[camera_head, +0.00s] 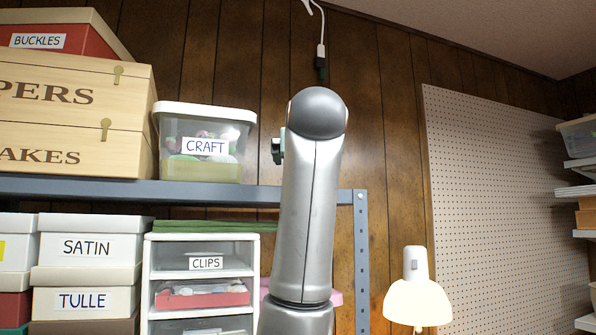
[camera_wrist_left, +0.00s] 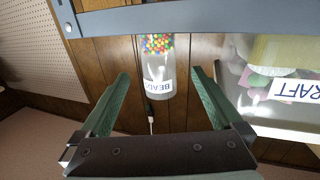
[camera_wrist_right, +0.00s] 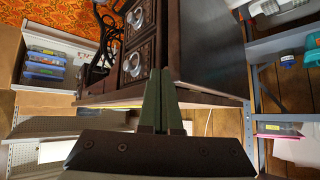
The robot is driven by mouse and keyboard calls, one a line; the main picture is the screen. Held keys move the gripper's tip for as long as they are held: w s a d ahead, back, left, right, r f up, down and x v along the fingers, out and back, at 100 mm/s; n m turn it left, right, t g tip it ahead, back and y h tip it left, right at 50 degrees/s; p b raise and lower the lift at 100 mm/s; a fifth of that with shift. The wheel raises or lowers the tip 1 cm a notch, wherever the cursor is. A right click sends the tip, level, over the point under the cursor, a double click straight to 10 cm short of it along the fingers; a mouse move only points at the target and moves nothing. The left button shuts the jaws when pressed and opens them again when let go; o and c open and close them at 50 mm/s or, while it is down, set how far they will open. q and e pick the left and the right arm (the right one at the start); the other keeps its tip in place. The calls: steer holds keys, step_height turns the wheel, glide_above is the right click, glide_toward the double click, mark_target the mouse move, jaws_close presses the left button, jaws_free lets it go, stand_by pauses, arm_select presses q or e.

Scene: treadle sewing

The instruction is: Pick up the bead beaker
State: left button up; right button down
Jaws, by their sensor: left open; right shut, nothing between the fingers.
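The bead beaker (camera_wrist_left: 157,72) is a clear cylinder of multicoloured beads with a white label. In the left wrist view it appears upside down against the shelf edge, beside the craft tub. My left gripper (camera_wrist_left: 159,76) is open, its green fingers on either side of the beaker in the picture; the beaker seems beyond the tips, and I see no contact. In the head view my raised arm hides the beaker, and only a bit of green finger (camera_head: 277,148) shows. My right gripper (camera_wrist_right: 161,72) is shut and empty beside a dark cabinet, away from the beaker.
The craft tub (camera_head: 205,157) stands left of my arm on the grey shelf (camera_head: 100,188), with wooden boxes (camera_head: 75,115) farther left. Drawers (camera_head: 200,260) and fabric boxes stand below. A lamp (camera_head: 416,292) is at right. A cable (camera_head: 321,55) hangs above.

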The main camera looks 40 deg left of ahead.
arm_select(q)
steer(key=p+x, duration=0.1)
steer(key=x, duration=0.2)
steer(key=p+x, duration=0.1)
steer(key=x, duration=0.3)
steer(key=shift+r+p, duration=0.2)
steer(key=shift+p, duration=0.2)
steer(key=p+x, duration=0.1)
steer(key=x, duration=0.2)
steer(key=p+x, duration=0.1)
steer(key=shift+w+r+p, duration=0.2)
steer(key=shift+r+p, duration=0.15)
steer(key=shift+r, duration=0.05)
steer(key=shift+w+a+f, duration=0.1)
steer(key=shift+w+a, duration=0.2)
steer(key=shift+a, duration=0.05)
steer(key=shift+d, duration=0.1)
steer(key=c, duration=1.4)
